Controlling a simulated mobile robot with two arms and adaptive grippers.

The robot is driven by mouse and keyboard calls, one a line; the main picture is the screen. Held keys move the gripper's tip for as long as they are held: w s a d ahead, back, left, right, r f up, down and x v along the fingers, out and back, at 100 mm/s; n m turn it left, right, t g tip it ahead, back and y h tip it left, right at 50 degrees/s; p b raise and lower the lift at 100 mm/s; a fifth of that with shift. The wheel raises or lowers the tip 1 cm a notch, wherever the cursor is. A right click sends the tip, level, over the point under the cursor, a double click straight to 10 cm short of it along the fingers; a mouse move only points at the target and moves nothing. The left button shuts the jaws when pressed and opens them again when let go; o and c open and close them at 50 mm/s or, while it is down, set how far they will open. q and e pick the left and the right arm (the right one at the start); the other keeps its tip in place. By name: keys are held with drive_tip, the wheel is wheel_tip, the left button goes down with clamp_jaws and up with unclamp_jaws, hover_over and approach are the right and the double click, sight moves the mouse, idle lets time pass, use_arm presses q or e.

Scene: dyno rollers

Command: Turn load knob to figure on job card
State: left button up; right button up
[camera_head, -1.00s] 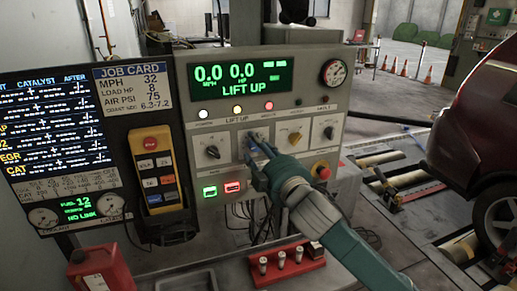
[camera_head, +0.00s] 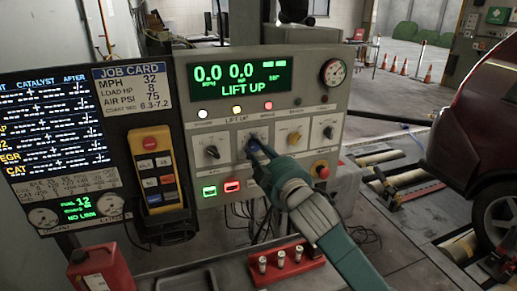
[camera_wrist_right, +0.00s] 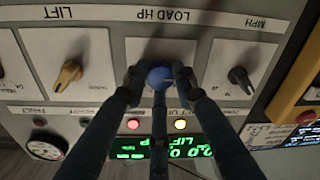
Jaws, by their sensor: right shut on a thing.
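The load knob (camera_wrist_right: 159,77) is a round blue knob under the LOAD HP label in the wrist view. The fingers of my right gripper (camera_wrist_right: 157,84) are closed around it. In the head view, my right gripper (camera_head: 258,150) reaches the console (camera_head: 330,100) from the lower right and largely hides the knob. The knob's pointer and scale cannot be read. The job card (camera_head: 131,88) reads MPH 32, LOAD HP 8, AIR PSI 75. The green display (camera_head: 238,77) shows 0.0 MPH, 0.0 HP and LIFT UP. My left gripper is out of view.
The black MPH knob (camera_head: 212,152) and yellow lift knob (camera_head: 294,137) flank the load knob. A yellow pendant (camera_head: 156,172) hangs at left. A red car (camera_head: 485,125) stands at right.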

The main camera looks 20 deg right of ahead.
drive_tip(key=m+p, duration=0.1)
drive_tip(key=m, duration=0.2)
drive_tip(key=shift+a+m, duration=0.1)
drive_tip(key=shift+m, duration=0.3)
drive_tip(key=shift+r+m+p, duration=0.1)
drive_tip(key=shift+m+p, duration=0.75)
drive_tip(key=shift+m, duration=1.55)
drive_tip(key=o, duration=1.2)
drive_tip(key=shift+c, duration=0.2)
drive_tip(key=shift+s, duration=0.15)
drive_tip(key=shift+s+f, duration=0.2)
drive_tip(key=shift+s, duration=0.1)
drive_tip(key=s, duration=1.1)
drive_tip(key=shift+d+f, duration=0.2)
drive_tip(key=shift+d, duration=0.25)
